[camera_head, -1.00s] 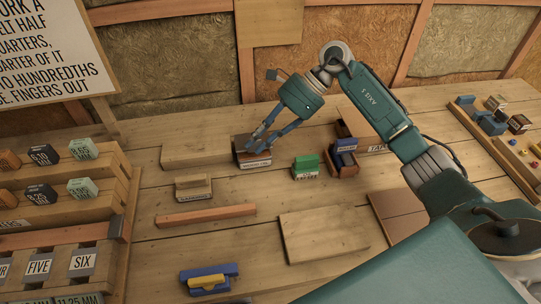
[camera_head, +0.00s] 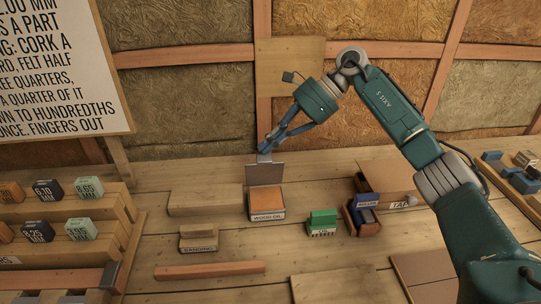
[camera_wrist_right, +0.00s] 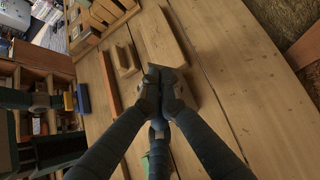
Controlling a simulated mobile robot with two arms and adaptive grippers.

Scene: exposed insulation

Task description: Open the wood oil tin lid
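The wood oil tin (camera_head: 267,203) is a small orange-brown box with a white "WOOD OIL" label on its front, on the bench in the head view. Its grey lid (camera_head: 265,174) stands upright at the tin's back edge, so the tin is open. My right gripper (camera_head: 265,151) is above and behind the tin, its fingertips closed at the lid's top edge. In the right wrist view the gripper's fingers (camera_wrist_right: 166,78) are together and hide most of what is between them. My left gripper is in neither view.
A sanding block (camera_head: 198,238) and a wooden strip (camera_head: 210,270) lie in front and to the left. A green-topped block (camera_head: 322,222) and a small box with a blue block (camera_head: 362,216) stand to the right. Stepped racks (camera_head: 75,245) fill the left. Insulated wall is behind.

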